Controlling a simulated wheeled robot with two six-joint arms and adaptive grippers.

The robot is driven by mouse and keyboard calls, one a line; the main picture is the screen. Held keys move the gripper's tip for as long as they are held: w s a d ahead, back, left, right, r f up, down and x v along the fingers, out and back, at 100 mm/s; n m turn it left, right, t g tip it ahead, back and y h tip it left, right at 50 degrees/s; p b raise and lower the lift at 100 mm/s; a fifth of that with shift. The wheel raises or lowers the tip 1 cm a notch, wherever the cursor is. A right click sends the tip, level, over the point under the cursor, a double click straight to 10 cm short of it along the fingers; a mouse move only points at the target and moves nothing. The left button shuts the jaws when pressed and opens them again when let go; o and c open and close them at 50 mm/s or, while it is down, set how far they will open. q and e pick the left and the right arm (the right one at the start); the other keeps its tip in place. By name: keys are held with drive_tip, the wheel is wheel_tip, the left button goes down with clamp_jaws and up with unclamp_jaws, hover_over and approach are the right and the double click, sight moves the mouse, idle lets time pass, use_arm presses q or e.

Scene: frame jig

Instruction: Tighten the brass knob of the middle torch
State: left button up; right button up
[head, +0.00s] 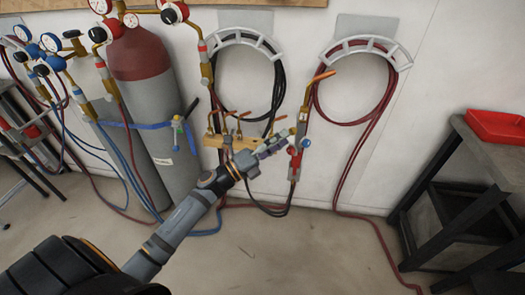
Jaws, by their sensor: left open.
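A brass-coloured rack (213,141) stands out from the wall below the left hose hanger, with small brass torch parts (239,123) upright on it. To its right, a brass torch tube (305,105) with an orange tip rises above a red valve body (295,163) and a blue knob (306,142). My left gripper (283,143) is open, just left of this tube and in front of the rack's right end. I cannot tell whether it touches anything. The arm and gripper hide part of the rack, and the middle torch's knob cannot be made out clearly. My right gripper is out of view.
Two gas cylinders, one red-topped (138,55), stand at left with a blue strap (150,125), gauges and hoses. Coiled hoses hang on two wall hangers (372,45). A dark table (470,150) with a red tray (495,122) stands at right. Hoses cross the floor.

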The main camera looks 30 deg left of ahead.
use_arm(q)
drive_tip(key=v, duration=0.9)
drive_tip(key=shift+s, duration=0.2)
drive_tip(key=shift+a+f, duration=0.1)
drive_tip(key=shift+a, duration=0.05)
drive_tip(key=w+a+f+n+g+y+p, duration=0.1)
drive_tip(key=a+f+n+y+p, duration=0.1)
drive_tip(key=a+f+n+y, duration=0.55)
drive_tip(key=a+f+n+y+p, duration=0.15)
drive_tip(key=a+f+n, duration=0.3)
drive_tip(key=f, duration=0.55)
drive_tip(key=s+a+f+n+g+y+p, duration=0.1)
drive_tip(key=s+a+f+n+g+y, duration=0.15)
drive_tip(key=f, duration=0.45)
drive_tip(key=s+a+f+n+g+y+p, duration=0.1)
drive_tip(key=s+f+n+g+y, duration=0.15)
drive_tip(key=f, duration=0.45)
drive_tip(key=s+d+f+n+g+p, duration=0.25)
drive_tip(key=s+f+n+g, duration=0.4)
drive_tip(key=s+f, duration=0.95)
drive_tip(key=s+d+f+n+g, duration=0.2)
drive_tip(key=s+d, duration=0.2)
drive_tip(key=s, duration=0.5)
drive_tip(key=s+d+f+n+g, duration=0.2)
drive_tip(key=s+d, duration=0.3)
drive_tip(key=s, duration=0.4)
drive_tip(key=shift+d+f+n+h+p, duration=0.2)
drive_tip(key=shift+f+n+h+p, duration=0.3)
drive_tip(key=shift+n, duration=0.35)
